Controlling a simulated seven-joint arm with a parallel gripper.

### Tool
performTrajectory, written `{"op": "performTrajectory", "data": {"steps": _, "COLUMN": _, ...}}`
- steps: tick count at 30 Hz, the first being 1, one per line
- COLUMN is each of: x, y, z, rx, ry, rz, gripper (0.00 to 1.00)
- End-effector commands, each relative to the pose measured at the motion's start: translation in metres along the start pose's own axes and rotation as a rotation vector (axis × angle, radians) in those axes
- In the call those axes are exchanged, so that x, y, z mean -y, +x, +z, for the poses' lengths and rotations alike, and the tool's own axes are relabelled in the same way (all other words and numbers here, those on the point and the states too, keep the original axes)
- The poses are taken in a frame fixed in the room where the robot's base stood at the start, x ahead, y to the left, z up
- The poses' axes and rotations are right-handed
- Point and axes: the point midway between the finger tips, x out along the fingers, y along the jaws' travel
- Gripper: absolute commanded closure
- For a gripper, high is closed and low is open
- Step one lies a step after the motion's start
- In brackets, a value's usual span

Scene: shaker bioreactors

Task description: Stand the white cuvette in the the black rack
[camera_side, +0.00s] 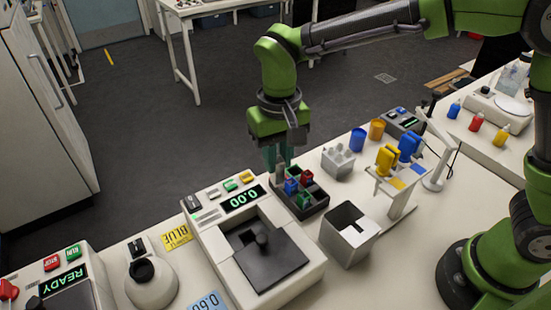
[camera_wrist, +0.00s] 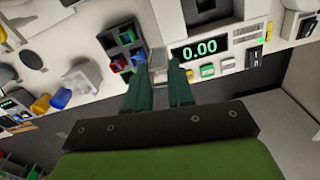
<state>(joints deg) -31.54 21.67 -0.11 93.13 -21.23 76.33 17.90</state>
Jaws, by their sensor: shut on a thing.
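My gripper (camera_side: 276,158) has its teal fingers shut on the white cuvette (camera_wrist: 158,60), which looks pale and slightly see-through between the fingertips in the wrist view. In the side view the cuvette (camera_side: 280,174) shows small and pale under the fingers, at the back left edge of the black rack (camera_side: 318,207). In the wrist view the rack (camera_wrist: 108,38) lies just left of the cuvette. The rack holds blue (camera_side: 290,186), red (camera_side: 307,177) and green (camera_side: 303,199) cuvettes, and some compartments look empty. I cannot tell whether the held cuvette's lower end is above or beside the rack.
A balance (camera_side: 222,238) reading 0.00 stands just left of the rack. A grey block (camera_side: 338,162) with white tops is behind it, and an open square bin (camera_side: 349,234) is to its right. A pipette stand (camera_side: 397,200) with yellow and blue pipettes stands farther right.

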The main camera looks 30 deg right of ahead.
Motion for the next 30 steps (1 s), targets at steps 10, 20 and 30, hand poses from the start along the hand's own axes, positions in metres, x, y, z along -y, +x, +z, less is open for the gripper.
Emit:
{"op": "performTrajectory", "data": {"steps": 10, "x": -0.103, "y": 0.024, "z": 0.007, "rx": 0.012, "ry": -0.072, "rz": 0.007, "gripper": 0.94}}
{"op": "performTrajectory", "data": {"steps": 20, "x": -0.103, "y": 0.043, "z": 0.008, "rx": 0.007, "ry": -0.143, "rz": 0.007, "gripper": 0.94}}
{"op": "performTrajectory", "data": {"steps": 30, "x": -0.103, "y": 0.069, "z": 0.008, "rx": 0.007, "ry": -0.142, "rz": 0.007, "gripper": 0.94}}
